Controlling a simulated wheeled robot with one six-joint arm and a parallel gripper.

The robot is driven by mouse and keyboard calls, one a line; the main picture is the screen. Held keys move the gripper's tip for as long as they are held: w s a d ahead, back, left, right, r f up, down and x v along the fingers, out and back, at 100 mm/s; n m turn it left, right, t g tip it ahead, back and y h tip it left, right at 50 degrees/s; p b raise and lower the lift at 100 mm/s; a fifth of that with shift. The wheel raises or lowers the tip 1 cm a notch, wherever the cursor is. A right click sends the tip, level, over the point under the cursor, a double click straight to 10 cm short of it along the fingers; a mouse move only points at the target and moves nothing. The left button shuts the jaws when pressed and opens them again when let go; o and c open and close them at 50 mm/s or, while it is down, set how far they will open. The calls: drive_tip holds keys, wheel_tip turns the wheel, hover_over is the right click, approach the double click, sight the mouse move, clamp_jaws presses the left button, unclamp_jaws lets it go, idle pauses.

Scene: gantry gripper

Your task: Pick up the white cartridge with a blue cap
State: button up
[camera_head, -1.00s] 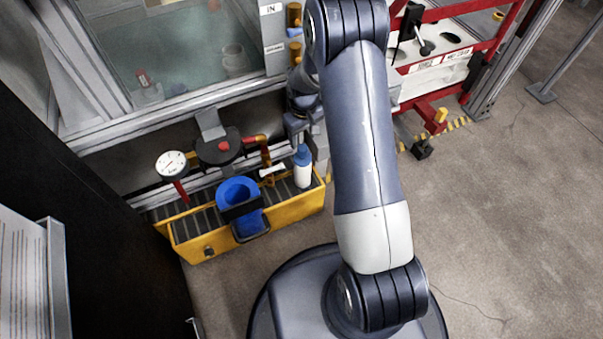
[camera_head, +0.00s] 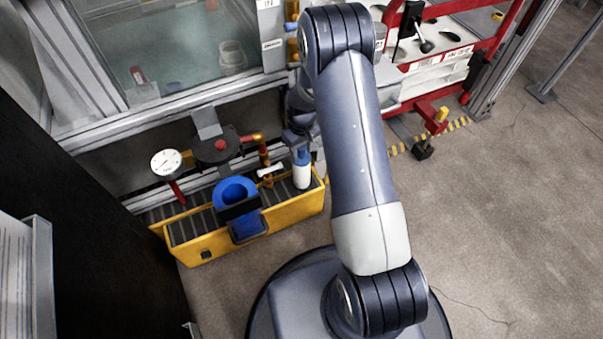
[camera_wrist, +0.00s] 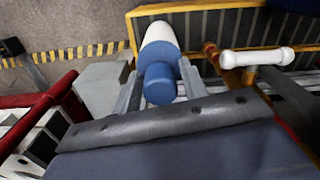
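The white cartridge with a blue cap (camera_head: 302,172) stands upright in the right end of the yellow tray (camera_head: 285,217). In the wrist view the cartridge (camera_wrist: 159,68) lies between the two fingers of my gripper (camera_wrist: 160,85), cap toward the camera. The fingers are apart, one on each side of the cap, and a gap seems to show beside it. In the head view my gripper (camera_head: 298,140) is right above the cartridge, partly hidden by my arm.
A blue ring-shaped part (camera_head: 236,192) sits on the tray left of the cartridge. A white-handled valve (camera_head: 270,170) is close by on the left. A gauge (camera_head: 166,163) stands further left. A red frame (camera_head: 437,105) is to the right.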

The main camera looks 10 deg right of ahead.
drive_tip(key=c, duration=0.6)
drive_tip(key=shift+r, duration=0.1)
